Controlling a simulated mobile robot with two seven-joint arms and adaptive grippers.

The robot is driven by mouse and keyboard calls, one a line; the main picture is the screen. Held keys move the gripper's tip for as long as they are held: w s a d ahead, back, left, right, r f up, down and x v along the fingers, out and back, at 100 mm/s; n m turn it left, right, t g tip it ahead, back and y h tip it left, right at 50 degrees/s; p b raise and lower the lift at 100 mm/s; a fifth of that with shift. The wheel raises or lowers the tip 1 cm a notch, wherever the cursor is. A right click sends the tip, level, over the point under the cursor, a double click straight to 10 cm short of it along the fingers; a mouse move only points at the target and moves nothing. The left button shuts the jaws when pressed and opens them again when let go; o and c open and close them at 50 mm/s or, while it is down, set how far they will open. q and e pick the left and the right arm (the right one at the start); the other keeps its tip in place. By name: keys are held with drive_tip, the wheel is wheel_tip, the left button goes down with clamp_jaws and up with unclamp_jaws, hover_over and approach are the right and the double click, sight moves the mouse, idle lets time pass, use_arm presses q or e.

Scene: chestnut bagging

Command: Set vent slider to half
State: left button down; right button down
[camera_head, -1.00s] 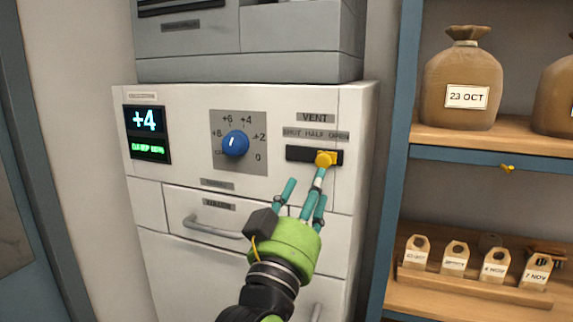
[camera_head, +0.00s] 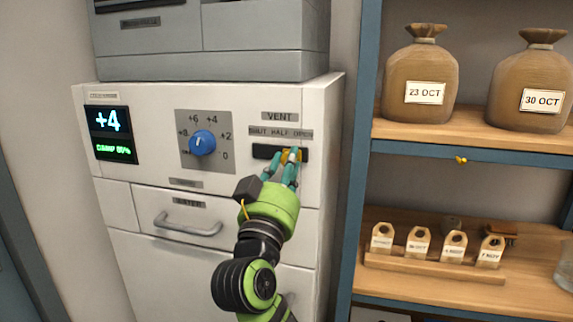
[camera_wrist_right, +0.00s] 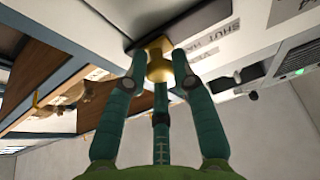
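The vent panel is on the white machine front, with a VENT label (camera_head: 280,116) and SHUT, HALF and OPEN marks above a dark slot (camera_head: 262,152). My left gripper is not in view.
A blue dial (camera_head: 202,143) and a display (camera_head: 114,122) reading +4 are left of the vent. A drawer handle (camera_head: 187,225) protrudes below. A shelf (camera_head: 430,152) with labelled sacks (camera_head: 421,75) and several tags stands to the right.

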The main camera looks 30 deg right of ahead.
drive_tip(key=shift+w+a+b, duration=0.95)
drive_tip(key=shift+w+b, duration=0.15)
drive_tip(key=shift+b, duration=0.05)
drive_tip(key=shift+w+a, duration=0.15)
drive_tip(key=c, duration=1)
unclamp_jaws()
drive_tip(key=shift+s, duration=0.2)
drive_tip(key=v, duration=1.1)
drive_tip(key=shift+s+a+f, duration=0.2)
drive_tip(key=shift+s+a, duration=0.05)
drive_tip(key=shift+s, duration=0.05)
